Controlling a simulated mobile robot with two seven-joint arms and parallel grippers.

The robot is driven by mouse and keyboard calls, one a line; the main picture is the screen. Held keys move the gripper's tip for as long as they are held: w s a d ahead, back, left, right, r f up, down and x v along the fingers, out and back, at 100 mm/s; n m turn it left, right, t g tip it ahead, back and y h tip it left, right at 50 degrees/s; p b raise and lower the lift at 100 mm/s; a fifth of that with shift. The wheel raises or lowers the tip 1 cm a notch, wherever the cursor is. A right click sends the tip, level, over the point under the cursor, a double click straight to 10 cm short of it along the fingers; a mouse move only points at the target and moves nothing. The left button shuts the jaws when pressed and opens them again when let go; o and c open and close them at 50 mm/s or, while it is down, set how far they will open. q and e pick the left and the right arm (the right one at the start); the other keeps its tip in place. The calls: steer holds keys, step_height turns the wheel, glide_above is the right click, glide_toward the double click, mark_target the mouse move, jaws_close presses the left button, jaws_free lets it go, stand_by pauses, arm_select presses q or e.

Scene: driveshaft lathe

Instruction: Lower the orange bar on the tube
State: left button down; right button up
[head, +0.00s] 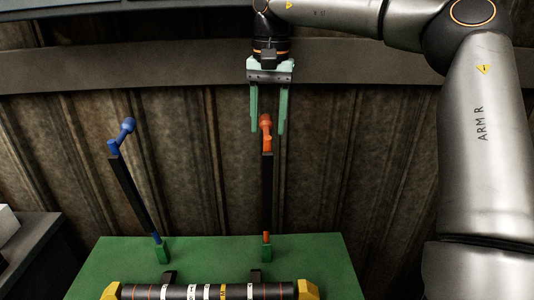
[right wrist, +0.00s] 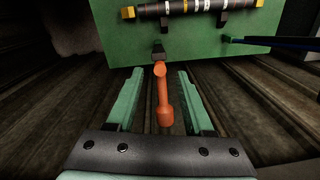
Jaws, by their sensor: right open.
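The orange bar (head: 267,185) stands nearly upright above the green table, with a black middle and an orange knob at its top. My right gripper (head: 268,128) points down over it, open, with one green finger on each side of the orange top. In the right wrist view the orange top (right wrist: 164,95) lies between the two open fingers (right wrist: 160,100), with gaps on both sides. The tube (head: 205,292) lies across the front of the green table (head: 310,260), dark with white and yellow bands. My left gripper is not in view.
A blue bar (head: 133,190) with a black middle leans up to the left of the orange one. Yellow end pieces (head: 307,290) hold the tube. A dark surface with a pale box (head: 7,223) stands at the left. A corrugated wall is behind.

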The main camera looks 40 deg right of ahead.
mark_target(267, 151)
step_height(267, 151, down, 8)
steer(key=shift+w+r, duration=0.15)
steer(key=shift+r, duration=0.1)
steer(key=shift+c, duration=0.4)
jaws_close()
steer(key=shift+r, duration=0.1)
stand_by(0.9)
